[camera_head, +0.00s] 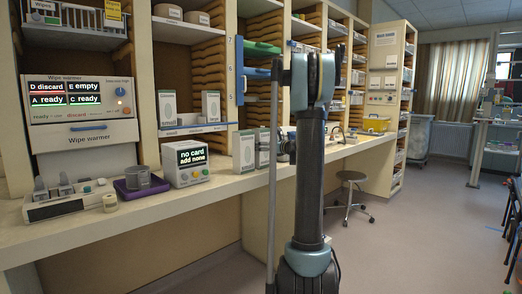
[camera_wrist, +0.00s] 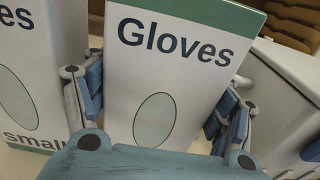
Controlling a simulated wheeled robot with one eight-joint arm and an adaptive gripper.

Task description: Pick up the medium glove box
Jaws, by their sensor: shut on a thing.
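A white box with a green top edge, the word "Gloves" and a pale oval (camera_wrist: 170,60) fills the middle of the wrist view. My gripper (camera_wrist: 160,95) has one blue finger on each side of it and is shut on it. Its size word is hidden behind my gripper. A second glove box, marked "small" (camera_wrist: 38,75), stands just to its left. In the head view two glove boxes stand on the counter, a left one (camera_head: 243,153) and a right one (camera_head: 262,148) beside my arm. My arm hides most of my gripper there. I cannot tell whether the held box is off the counter.
A card device reading "no card add none" (camera_head: 187,163) and a purple tray (camera_head: 141,187) stand left on the counter. Two more boxes, one on the left (camera_head: 168,108) and one on the right (camera_head: 211,107), stand on a shelf above. A stool (camera_head: 350,200) stands on the floor to the right.

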